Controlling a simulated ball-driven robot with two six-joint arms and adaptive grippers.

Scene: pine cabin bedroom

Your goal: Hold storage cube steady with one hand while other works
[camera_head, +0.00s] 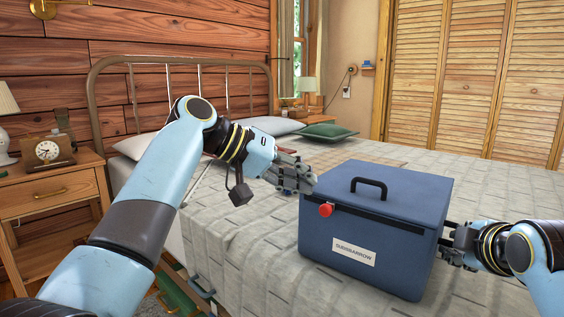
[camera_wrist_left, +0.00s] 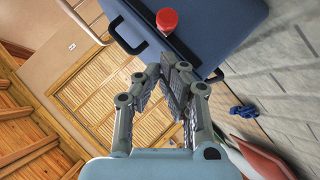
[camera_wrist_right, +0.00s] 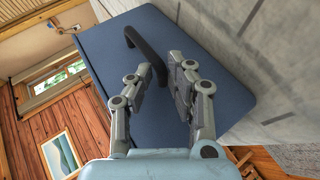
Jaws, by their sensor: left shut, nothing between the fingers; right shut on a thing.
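The blue storage cube (camera_head: 375,240) stands upright on the bed, with a dark handle (camera_head: 369,186) on its lid, a red knob (camera_head: 326,210) and a white label (camera_head: 353,251) on its front. My left gripper (camera_head: 312,182) is shut and empty, just above and left of the red knob; its fingertips meet in the left wrist view (camera_wrist_left: 176,70), close below the cube. My right gripper (camera_head: 447,243) is shut on the storage cube at its right side. The right wrist view shows the cube (camera_wrist_right: 225,85) against its fingers; the exact grip is partly hidden.
A nightstand (camera_head: 55,195) with a clock (camera_head: 47,150) stands at the left. A small dark-blue object (camera_wrist_left: 245,112) shows in the left wrist view.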

